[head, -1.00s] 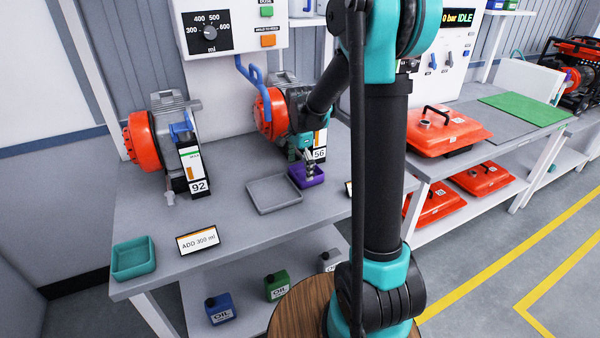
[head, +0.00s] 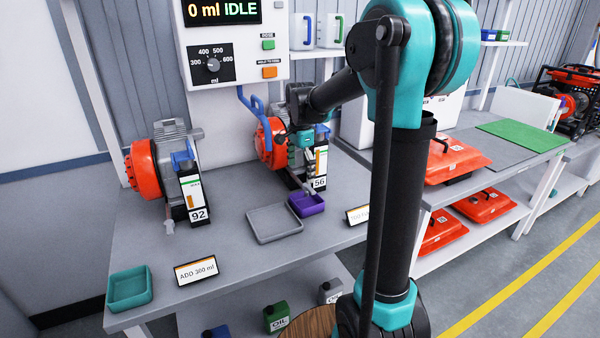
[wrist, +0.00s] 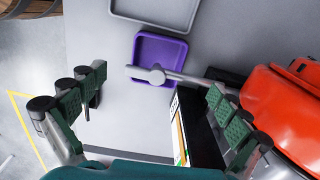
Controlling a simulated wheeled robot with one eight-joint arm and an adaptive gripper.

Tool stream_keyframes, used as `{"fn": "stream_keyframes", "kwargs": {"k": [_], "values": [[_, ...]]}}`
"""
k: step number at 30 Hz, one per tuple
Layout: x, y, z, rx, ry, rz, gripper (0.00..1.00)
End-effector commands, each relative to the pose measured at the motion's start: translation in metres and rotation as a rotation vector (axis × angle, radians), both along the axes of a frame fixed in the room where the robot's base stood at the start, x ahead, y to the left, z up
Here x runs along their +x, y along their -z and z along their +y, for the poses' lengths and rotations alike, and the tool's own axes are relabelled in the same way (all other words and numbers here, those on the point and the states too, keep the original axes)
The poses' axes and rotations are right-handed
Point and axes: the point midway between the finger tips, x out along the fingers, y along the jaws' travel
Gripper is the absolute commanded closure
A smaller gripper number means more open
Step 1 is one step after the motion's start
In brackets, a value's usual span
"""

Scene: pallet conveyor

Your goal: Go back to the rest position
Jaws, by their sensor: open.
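My gripper (head: 307,160) is open, in front of the right-hand red and grey machine (head: 268,142) beside its "56" label (head: 320,183). In the wrist view the fingers (wrist: 155,100) are spread wide with nothing between them touching them. The purple tray (head: 308,206) is below my gripper on the bench; it also shows in the wrist view (wrist: 160,50). A grey tap-like part (wrist: 155,75) reaches over this tray's edge. My arm hides part of the bench's right side.
The bench (head: 235,255) carries a grey tray (head: 272,222), a teal tray (head: 130,290), an "ADD 300 ml" sign (head: 196,270) and a second machine (head: 143,170) labelled 92. The dosing panel (head: 230,45) behind reads "0 ml IDLE". Red tanks (head: 455,160) stand at the right.

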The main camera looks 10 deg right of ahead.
Motion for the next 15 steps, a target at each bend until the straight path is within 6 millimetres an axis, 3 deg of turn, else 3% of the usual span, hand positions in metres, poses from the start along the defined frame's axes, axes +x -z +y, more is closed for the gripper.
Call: {"fn": "stream_keyframes", "kwargs": {"k": [5, 8, 15], "values": [[-0.012, 0.005, -0.006, 0.002, -0.058, -0.017, 0.00], [-0.033, 0.015, -0.015, 0.003, -0.168, -0.052, 0.00], [-0.119, 0.060, -0.046, -0.044, -0.614, -0.187, 0.00]]}}
